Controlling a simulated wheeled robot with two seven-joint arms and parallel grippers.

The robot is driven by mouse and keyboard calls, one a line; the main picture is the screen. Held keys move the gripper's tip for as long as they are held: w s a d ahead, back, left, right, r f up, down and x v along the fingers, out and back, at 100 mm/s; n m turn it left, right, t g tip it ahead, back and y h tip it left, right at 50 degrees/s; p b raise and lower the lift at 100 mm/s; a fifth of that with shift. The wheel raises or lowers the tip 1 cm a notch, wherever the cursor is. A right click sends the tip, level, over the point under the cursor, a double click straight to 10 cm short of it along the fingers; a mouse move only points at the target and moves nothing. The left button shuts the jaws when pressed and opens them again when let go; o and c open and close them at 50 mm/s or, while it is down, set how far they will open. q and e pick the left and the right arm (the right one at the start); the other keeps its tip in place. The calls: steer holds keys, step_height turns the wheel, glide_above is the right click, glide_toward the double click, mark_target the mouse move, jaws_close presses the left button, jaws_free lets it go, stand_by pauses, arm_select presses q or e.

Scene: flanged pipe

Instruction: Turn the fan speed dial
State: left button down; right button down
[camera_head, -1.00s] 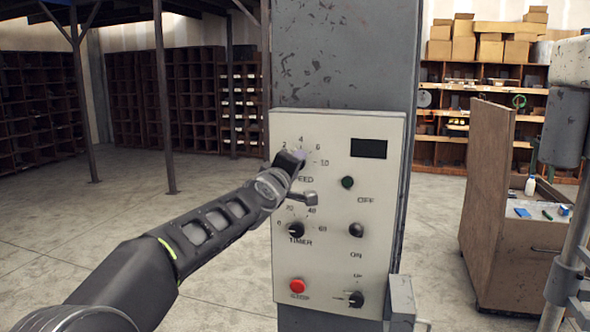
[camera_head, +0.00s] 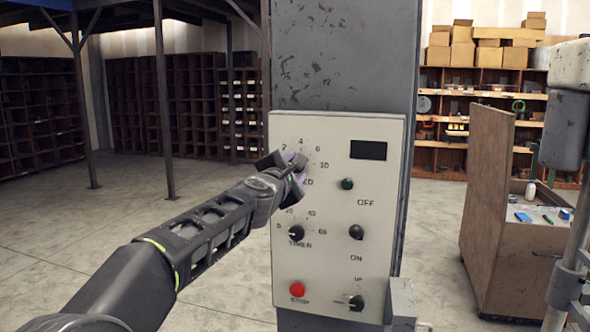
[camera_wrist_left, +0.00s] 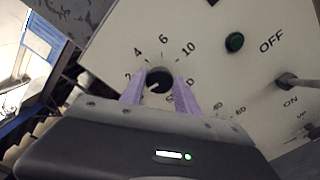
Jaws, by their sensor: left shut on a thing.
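The fan speed dial (camera_wrist_left: 159,81) is a dark round knob inside a printed scale on the white control panel (camera_head: 330,215). The scale shows 2, 4, 6 and 10 around it. My left gripper (camera_head: 292,165) is at the dial, with its purple fingers on either side of the knob in the left wrist view (camera_wrist_left: 160,86). It is shut on the dial. The gripper covers most of the dial and part of the SPEED label in the head view. My right gripper is not in view.
A timer knob (camera_head: 296,233), green button (camera_head: 347,184), OFF/ON switch (camera_head: 356,231), red stop button (camera_head: 297,289) and lower knob (camera_head: 356,301) share the panel. The panel is on a grey column (camera_head: 345,60). A wooden cabinet (camera_head: 490,200) stands at right.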

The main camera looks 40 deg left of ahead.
arm_select(q)
steer(key=shift+a+n, duration=0.1)
steer(key=shift+n, duration=1.4)
steer(key=shift+f, duration=0.1)
steer(key=c, duration=0.9)
jaws_free()
steer(key=shift+s, duration=0.15)
steer(key=v, duration=0.7)
steer(key=shift+s+b, duration=0.3)
